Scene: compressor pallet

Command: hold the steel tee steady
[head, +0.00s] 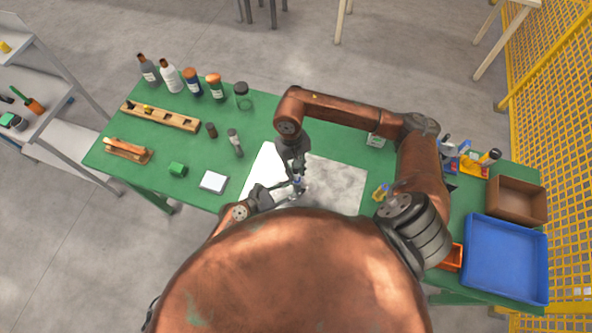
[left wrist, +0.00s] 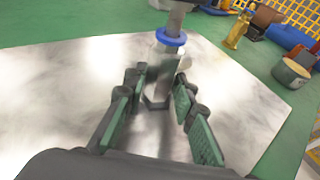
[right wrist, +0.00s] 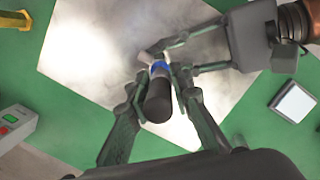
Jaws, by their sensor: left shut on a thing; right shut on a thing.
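The steel tee (left wrist: 164,72) stands upright over the pale metal sheet in the left wrist view. My left gripper (left wrist: 158,88) has its fingers on both sides of the tee and is shut on it. A blue ring (left wrist: 171,38) sits at the tee's top, under a grey cylindrical part (left wrist: 176,16). In the right wrist view my right gripper (right wrist: 157,78) is shut on this dark cylindrical part (right wrist: 156,102), with the blue ring (right wrist: 160,66) just beyond it. In the head view my left gripper (head: 289,189) comes in from the left, and my right gripper (head: 297,176) is above the tee.
The metal sheet (head: 340,182) lies on the green table (head: 235,120). A blue tray (head: 507,258) and a brown box (head: 517,200) are at the right.

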